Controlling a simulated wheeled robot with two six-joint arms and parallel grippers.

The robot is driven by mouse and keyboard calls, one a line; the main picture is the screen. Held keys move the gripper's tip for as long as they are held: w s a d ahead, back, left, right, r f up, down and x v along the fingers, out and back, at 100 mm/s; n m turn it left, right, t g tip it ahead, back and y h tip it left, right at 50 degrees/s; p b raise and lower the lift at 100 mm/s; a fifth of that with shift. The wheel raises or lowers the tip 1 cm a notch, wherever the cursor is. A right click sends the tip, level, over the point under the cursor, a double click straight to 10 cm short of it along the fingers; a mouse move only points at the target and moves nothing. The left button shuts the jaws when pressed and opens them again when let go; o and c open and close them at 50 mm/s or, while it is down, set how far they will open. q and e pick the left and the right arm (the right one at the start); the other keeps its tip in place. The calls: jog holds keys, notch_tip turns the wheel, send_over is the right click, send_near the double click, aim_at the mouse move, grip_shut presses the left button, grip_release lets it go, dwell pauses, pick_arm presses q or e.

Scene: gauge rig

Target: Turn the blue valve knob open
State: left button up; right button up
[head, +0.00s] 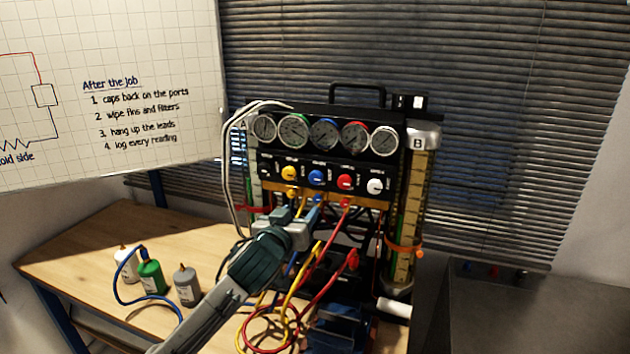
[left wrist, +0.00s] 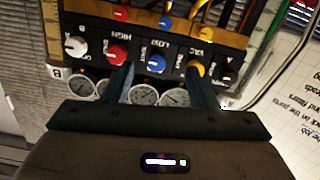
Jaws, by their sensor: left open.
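The blue valve knob (head: 317,177) is on the black manifold panel of the gauge rig, between a yellow knob (head: 290,173) and a red knob (head: 345,182). In the left wrist view, which is upside down, the blue knob (left wrist: 156,63) shows between my two fingers. My left gripper (head: 300,213) is open and empty, in front of and a little below the knob row in the head view. In the left wrist view its fingertips (left wrist: 161,70) lie either side of the blue knob with a gap; I see no contact. My right gripper is not in view.
Gauges (head: 325,133) sit above the knobs; a white knob (head: 374,186) is at the right. Yellow, blue and red hoses (head: 322,285) hang below the panel. A glass cylinder (head: 410,215) stands right. Several bottles (head: 150,277) stand on the wooden table (head: 80,240).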

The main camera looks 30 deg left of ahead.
aim_at(315, 180)
pick_arm(q)
jog(key=shift+t, duration=0.4)
jog(key=w+a+r+p, duration=0.1)
jog(key=w, duration=0.2)
jog(key=w+r+p, duration=0.1)
jog(key=w+p, duration=0.1)
jog(key=w, duration=0.1)
jog(key=w+a+r+p, duration=0.1)
jog(key=w, duration=0.3)
jog(key=shift+a, duration=0.35)
jog(key=shift+w+a+f+p, duration=0.2)
jog(key=shift+w+p, duration=0.25)
jog(key=shift+w, duration=0.15)
jog(key=shift+c, duration=0.4)
jog(key=c, duration=0.9)
